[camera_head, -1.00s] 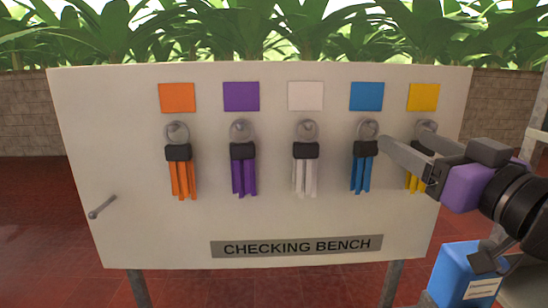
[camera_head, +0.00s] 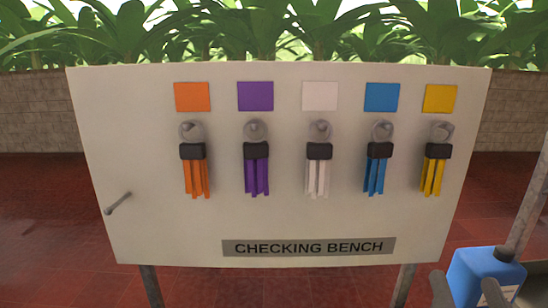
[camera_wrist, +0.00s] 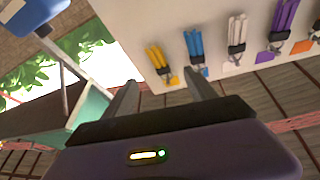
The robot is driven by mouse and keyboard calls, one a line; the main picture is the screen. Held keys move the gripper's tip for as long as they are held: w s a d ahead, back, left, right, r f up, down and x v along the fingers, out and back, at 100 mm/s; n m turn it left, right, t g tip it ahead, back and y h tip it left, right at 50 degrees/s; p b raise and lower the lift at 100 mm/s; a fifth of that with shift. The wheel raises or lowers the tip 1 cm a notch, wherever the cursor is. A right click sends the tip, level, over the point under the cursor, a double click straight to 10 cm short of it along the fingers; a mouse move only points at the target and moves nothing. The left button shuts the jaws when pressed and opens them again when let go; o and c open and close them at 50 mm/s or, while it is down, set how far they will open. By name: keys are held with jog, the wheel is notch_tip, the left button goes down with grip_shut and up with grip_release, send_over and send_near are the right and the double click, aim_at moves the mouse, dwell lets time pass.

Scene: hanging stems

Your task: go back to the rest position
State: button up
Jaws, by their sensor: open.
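My gripper (camera_head: 466,291) is low at the bottom right of the head view, where only its grey finger ends show, below and right of the board. In the wrist view my gripper (camera_wrist: 160,76) has its two fingers spread apart, with nothing between them. The white board (camera_head: 140,130) carries a row of hanging bundles: orange (camera_head: 195,178), purple (camera_head: 256,177), white (camera_head: 318,178), blue (camera_head: 376,175) and yellow (camera_head: 432,175). Each hangs by a ring below a matching colour card. My gripper is apart from all of them.
A blue container (camera_head: 485,275) with a dark cap stands at the lower right, close to my gripper. A grey post (camera_head: 528,215) rises at the right edge. The board has a small handle (camera_head: 117,203) at left and a "CHECKING BENCH" sign (camera_head: 308,246). Plants and a wall are behind.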

jog(key=s+a+f+n+g+y, duration=0.1)
jog(key=s+a+f+n+g, duration=0.1)
jog(key=s+f, duration=0.8)
jog(key=s+a+f+n+g+y, duration=0.1)
jog(key=s+a+f+g, duration=0.4)
jog(key=s+f, duration=0.6)
jog(key=s+y, duration=0.1)
jog(key=s, duration=0.5)
jog(key=shift+s+f+n, duration=0.15)
jog(key=shift+s+n, duration=0.25)
jog(key=shift+c, duration=0.3)
